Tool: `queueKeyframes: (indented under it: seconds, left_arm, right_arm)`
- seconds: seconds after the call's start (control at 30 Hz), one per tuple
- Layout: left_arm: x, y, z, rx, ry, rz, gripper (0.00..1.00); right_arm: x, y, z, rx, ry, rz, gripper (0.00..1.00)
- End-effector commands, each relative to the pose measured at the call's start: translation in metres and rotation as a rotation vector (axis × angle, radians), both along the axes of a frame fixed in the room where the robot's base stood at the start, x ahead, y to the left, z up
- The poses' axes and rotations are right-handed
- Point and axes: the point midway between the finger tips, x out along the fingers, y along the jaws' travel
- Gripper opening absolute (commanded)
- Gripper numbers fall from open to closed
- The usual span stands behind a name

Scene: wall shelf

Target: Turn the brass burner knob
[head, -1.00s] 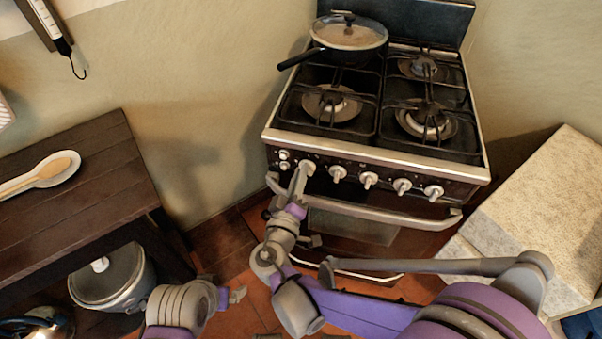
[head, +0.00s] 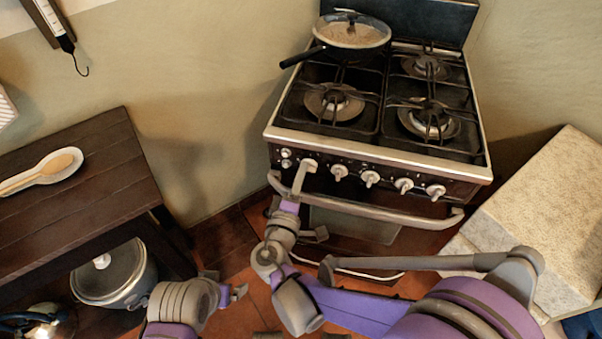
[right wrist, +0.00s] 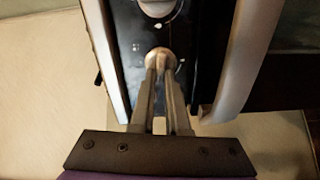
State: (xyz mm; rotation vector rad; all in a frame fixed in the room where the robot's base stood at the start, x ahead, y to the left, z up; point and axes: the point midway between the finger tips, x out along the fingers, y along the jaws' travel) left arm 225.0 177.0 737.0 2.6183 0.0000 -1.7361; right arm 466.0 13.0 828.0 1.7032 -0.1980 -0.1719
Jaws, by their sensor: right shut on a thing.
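The brass burner knob (head: 308,165) is the leftmost large knob on the stove's front panel. In the right wrist view the round, brass-coloured knob (right wrist: 160,57) sits on the black panel, partly hidden by my fingertips. My right gripper (head: 302,172) reaches up to it from below, and in the right wrist view its two fingers (right wrist: 160,71) are closed on the knob. My left gripper (head: 239,292) is low over the floor, away from the stove; its jaw opening is too small to read.
More knobs (head: 371,179) continue to the right along the panel. The oven handle bar (head: 385,214) runs just below them, close to my right gripper. A lidded pan (head: 352,32) stands on the back left burner. A dark wooden table (head: 95,205) is at the left.

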Motion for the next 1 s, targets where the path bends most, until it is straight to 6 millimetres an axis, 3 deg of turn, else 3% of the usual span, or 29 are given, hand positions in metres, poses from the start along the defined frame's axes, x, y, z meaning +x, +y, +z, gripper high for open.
queueKeyframes:
  seconds: [0.37,0.4,0.53,0.87,1.0]
  left_arm:
    - [0.0,0.0,0.0,0.0,0.0,0.0,0.99]
    - [0.0,0.0,0.0,0.0,0.0,0.0,0.99]
    - [0.0,0.0,0.0,0.0,0.0,0.0,0.99]
    - [0.0,0.0,0.0,0.0,0.0,0.0,0.99]
    - [0.0,0.0,0.002,0.0,-0.001,0.0,0.99]
  right_arm:
    - [0.0,0.0,0.0,-0.002,0.0,0.0,0.0]
    - [0.0,0.0,0.0,-0.001,0.0,0.0,0.2]
    - [0.0,0.0,0.0,-0.001,0.0,0.0,0.44]
    - [-0.002,0.001,0.0,-0.001,0.0,0.001,0.44]
    - [-0.017,0.005,0.0,0.0,0.001,0.003,0.44]
